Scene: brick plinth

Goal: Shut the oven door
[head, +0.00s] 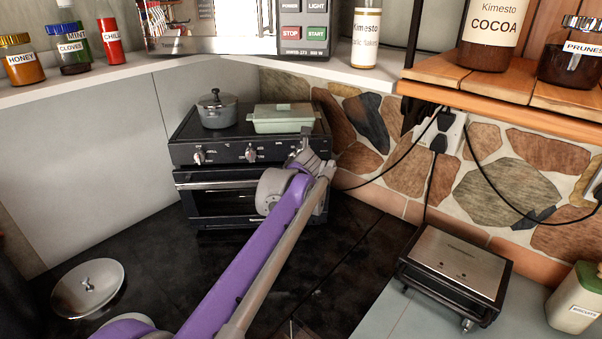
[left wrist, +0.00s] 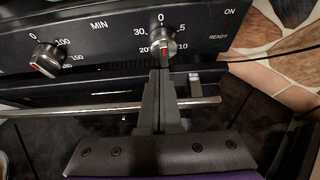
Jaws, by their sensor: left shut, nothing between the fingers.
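The small black oven (head: 225,152) stands in the corner on a dark surface, with knobs on its front panel. Its door (head: 205,206) has a dark window and a metal handle bar (head: 215,184) below the panel. The door looks near upright; I cannot tell whether a gap remains at its top. My left gripper (head: 304,146) is at the oven's right front, partly hidden by its own wrist. In the left wrist view the gripper (left wrist: 165,78) is shut and empty, its tips just below the timer knob (left wrist: 163,42), crossing in front of the handle bar (left wrist: 70,111). Contact is unclear.
A grey pot (head: 217,112) and a pale green dish (head: 282,119) stand on the oven. A stone wall (head: 390,190) is close on the right. A contact grill (head: 456,270) stands right front, and a metal lid (head: 88,290) lies at left.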

